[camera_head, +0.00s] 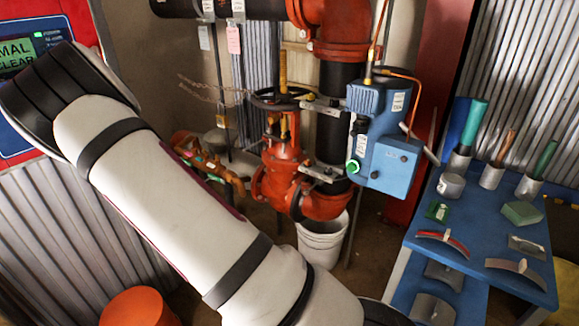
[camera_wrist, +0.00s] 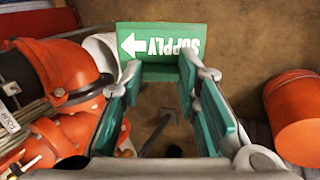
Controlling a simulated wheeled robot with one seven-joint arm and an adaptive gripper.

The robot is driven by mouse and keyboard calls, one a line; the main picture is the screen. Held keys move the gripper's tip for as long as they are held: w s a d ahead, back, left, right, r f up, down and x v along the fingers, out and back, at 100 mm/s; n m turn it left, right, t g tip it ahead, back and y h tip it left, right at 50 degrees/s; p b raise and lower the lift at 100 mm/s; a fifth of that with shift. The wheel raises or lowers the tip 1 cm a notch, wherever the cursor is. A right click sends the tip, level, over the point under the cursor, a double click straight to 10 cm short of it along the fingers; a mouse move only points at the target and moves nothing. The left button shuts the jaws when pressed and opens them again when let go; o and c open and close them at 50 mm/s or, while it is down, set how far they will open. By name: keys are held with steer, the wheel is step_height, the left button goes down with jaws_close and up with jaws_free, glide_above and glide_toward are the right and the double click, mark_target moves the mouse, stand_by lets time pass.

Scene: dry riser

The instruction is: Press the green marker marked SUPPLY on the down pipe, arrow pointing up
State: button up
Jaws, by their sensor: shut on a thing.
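My gripper (camera_wrist: 162,78) is shut on the green marker (camera_wrist: 162,62) in the wrist view. The marker has a white arrow and the word SUPPLY, which reads upside down there. Its arrow points left in that picture. The marker sits between the fingertips, held over brown floor and apart from any pipe. In the head view my white arm crosses the left side, and I cannot make out the gripper or marker. A black vertical pipe (camera_head: 335,125) runs between orange fittings behind a blue box; I cannot tell if it is the down pipe.
A blue box (camera_head: 385,130) with a green button is fixed beside the pipe. A white bucket (camera_head: 322,240) stands below it. An orange bucket (camera_head: 138,308) stands at lower left and shows in the wrist view (camera_wrist: 297,118). A blue table (camera_head: 470,215) with several loose items is at right.

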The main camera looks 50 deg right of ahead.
steer(key=s+d+f+g+h+b, duration=0.1)
steer(key=d+h+b, duration=0.1)
steer(key=d, duration=0.4)
steer(key=d+f+h+b, duration=0.2)
steer(key=d+b, duration=0.1)
steer(key=d, duration=0.2)
steer(key=d+r+h+b, duration=0.4)
steer(key=d+r+b, duration=0.15)
steer(key=d, duration=0.35)
steer(key=w+r+n+t+h+b, duration=0.1)
steer(key=w+r+h+b, duration=0.1)
steer(key=r, duration=0.7)
steer(key=w+r+n+t+h+b, duration=0.1)
steer(key=w+r+t+h+b, duration=0.1)
steer(key=r, duration=0.6)
steer(key=shift+w+d+r+n+b, duration=0.35)
steer(key=shift+w+b, duration=0.35)
steer(key=shift+b, duration=0.45)
steer(key=shift+a, duration=0.15)
steer(key=shift+s, duration=0.1)
steer(key=p, duration=0.1)
glide_toward(323, 134)
steer(key=shift+d+f, duration=0.2)
steer(key=shift+d, duration=2.4)
steer(key=shift+d, duration=0.45)
